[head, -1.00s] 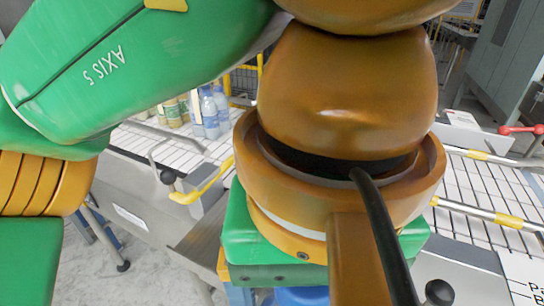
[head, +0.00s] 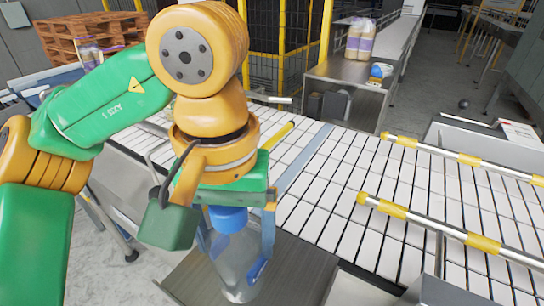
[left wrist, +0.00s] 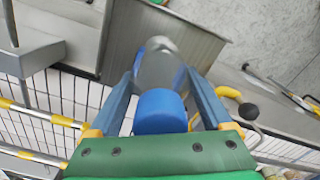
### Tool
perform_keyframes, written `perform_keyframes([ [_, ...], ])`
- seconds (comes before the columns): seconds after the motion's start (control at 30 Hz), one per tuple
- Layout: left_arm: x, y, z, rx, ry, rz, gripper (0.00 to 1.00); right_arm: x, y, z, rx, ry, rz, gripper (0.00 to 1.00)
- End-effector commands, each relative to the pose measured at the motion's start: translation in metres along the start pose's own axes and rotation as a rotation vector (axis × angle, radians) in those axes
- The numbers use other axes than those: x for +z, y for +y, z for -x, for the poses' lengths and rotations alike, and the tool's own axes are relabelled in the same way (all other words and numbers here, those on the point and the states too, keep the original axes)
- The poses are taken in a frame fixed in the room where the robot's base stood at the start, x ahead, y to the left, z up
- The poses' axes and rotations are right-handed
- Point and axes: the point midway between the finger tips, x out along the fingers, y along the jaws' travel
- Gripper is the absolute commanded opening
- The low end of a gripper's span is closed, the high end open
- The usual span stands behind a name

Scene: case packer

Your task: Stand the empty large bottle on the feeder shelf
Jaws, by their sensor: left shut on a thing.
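The large bottle (head: 236,272) is clear and looks empty, with a blue cap. My left gripper (head: 236,245) is shut on it, with one blue finger on each side below the cap. In the head view the bottle hangs nearly upright over a grey metal shelf (head: 300,268) beside the conveyor. In the left wrist view the blue cap (left wrist: 160,112) is nearest, and the body reaches away between the fingers over the metal plate (left wrist: 205,45). I cannot tell whether the base touches the metal. My right gripper is not in view.
A white slatted conveyor (head: 400,200) with yellow-banded rails (head: 440,228) runs along the right. A metal stand (head: 345,70) at the back holds a filled-looking bottle (head: 360,42). Wooden pallets (head: 95,30) and a yellow-framed fence are behind.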

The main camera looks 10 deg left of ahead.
Motion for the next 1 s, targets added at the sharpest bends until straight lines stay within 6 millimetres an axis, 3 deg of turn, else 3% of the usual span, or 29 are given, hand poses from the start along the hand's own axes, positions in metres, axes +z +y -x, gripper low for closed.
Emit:
perform_keyframes([
  [0.13,-0.01,-0.011,-0.019,0.0,-0.003,0.001,0.29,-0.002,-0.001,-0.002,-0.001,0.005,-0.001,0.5],
  [0.27,-0.009,-0.01,-0.044,0.0,-0.003,-0.003,0.29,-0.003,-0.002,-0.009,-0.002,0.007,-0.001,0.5],
  [0.67,-0.009,-0.009,-0.05,0.001,0.001,0.0,0.29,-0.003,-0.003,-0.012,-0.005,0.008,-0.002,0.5],
  [0.7,-0.009,-0.009,-0.049,0.001,0.002,0.0,0.94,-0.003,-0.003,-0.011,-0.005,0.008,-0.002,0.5],
  [0.73,-0.009,-0.009,-0.049,0.001,0.002,0.0,1.0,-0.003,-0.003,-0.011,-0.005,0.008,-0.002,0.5],
  [1.0,-0.009,-0.009,-0.043,0.002,0.002,0.0,1.0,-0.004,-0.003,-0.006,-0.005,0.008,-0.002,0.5],
])
